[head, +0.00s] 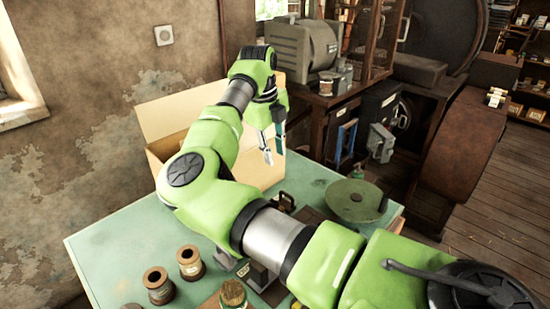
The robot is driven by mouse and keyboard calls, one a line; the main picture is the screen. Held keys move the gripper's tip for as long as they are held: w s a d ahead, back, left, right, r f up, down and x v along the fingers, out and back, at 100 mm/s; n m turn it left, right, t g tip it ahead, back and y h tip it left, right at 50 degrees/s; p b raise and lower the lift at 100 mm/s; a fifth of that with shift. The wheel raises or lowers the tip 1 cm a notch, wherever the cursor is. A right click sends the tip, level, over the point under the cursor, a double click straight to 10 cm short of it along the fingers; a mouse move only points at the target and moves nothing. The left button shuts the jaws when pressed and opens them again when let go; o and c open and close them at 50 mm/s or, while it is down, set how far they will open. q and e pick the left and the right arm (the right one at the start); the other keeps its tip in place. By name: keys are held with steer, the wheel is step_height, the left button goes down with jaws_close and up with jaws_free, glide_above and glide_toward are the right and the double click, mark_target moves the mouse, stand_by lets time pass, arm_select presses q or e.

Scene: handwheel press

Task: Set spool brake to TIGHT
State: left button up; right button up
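My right arm comes in from the lower right and crosses the green bench (110,250). My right gripper (274,156) hangs in the air in front of the open cardboard box, fingers pointing down, tips a little apart, with nothing seen between them. My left gripper is out of view. I cannot make out a spool brake or a TIGHT mark. A metal device (262,283) on a dark base is partly hidden under my arm. Two brown spools (159,285) (191,262) stand upright on the bench to its left.
The open cardboard box (165,118) stands at the back of the bench. A round green dish (356,200) is at the right, with a green bottle (358,171) behind it. The bench's left part is clear.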

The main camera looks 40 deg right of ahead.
step_height(320, 180, up, 9)
steer(key=a, duration=0.2)
steer(key=shift+s, duration=0.15)
